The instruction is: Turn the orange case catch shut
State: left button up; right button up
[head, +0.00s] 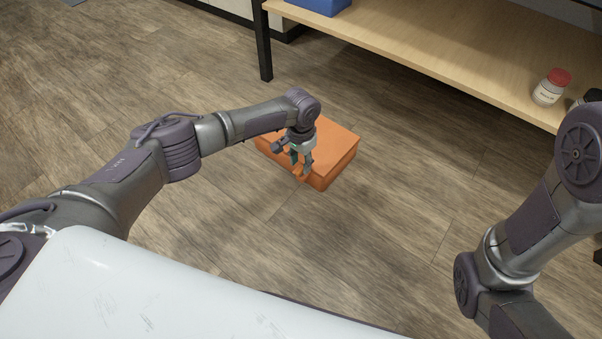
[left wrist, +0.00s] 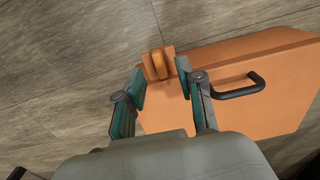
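The orange case (head: 340,149) lies closed on the floor below the shelf. The catch (left wrist: 158,65), a small orange-brown tab on an orange base, stands out at the case's edge. My left gripper (head: 301,165) points down at the near side of the case. In the left wrist view its two fingers (left wrist: 160,76) are apart, with the catch just ahead of and between their tips; contact cannot be told. My right gripper is out of view.
A wooden shelf (head: 430,50) with a dark leg (head: 263,45) stands behind the case. A red-lidded jar (head: 551,87) and a blue box (head: 318,5) are on it. The wooden floor (head: 395,215) around the case's near side is clear.

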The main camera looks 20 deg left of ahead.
aim_at(301, 173)
pick_arm(q)
jog(key=shift+f+b, duration=0.6)
jog(key=shift+f, duration=0.7)
grip_shut()
